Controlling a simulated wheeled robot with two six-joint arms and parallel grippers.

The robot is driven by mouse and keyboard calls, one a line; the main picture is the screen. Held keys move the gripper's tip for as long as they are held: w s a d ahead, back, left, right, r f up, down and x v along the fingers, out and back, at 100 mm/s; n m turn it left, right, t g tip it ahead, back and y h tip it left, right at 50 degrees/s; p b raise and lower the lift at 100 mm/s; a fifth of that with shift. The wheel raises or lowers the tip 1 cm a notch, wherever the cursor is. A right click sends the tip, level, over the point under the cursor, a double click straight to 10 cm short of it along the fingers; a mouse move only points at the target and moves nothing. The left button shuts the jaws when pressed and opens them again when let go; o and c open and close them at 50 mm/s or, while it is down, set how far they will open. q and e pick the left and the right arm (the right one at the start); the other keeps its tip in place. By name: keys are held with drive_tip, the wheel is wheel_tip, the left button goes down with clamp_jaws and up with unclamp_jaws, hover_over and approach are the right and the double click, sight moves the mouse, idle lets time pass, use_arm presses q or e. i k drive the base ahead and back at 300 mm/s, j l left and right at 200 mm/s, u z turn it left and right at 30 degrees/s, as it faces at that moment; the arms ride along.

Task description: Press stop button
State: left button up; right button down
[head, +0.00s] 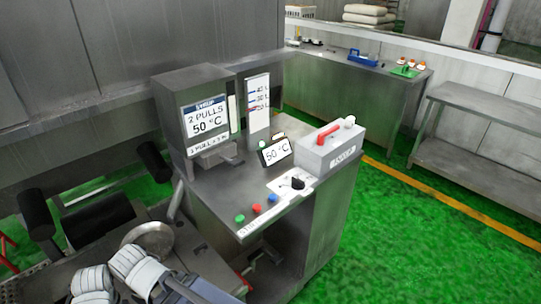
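A steel control console (215,195) stands in the middle of the head view. Neither of my grippers can be made out in this view, and nothing covers the buttons.
A box with a red handle (328,132) and a display (203,118) reading 50 °C stand on the console. Black rollers (100,220) and white ribbed items (135,268) are at lower left. Steel tables (340,92) stand behind; green floor (420,240) is clear at right.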

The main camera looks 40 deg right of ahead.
sight(256, 208)
drive_tip(key=z, duration=1.35)
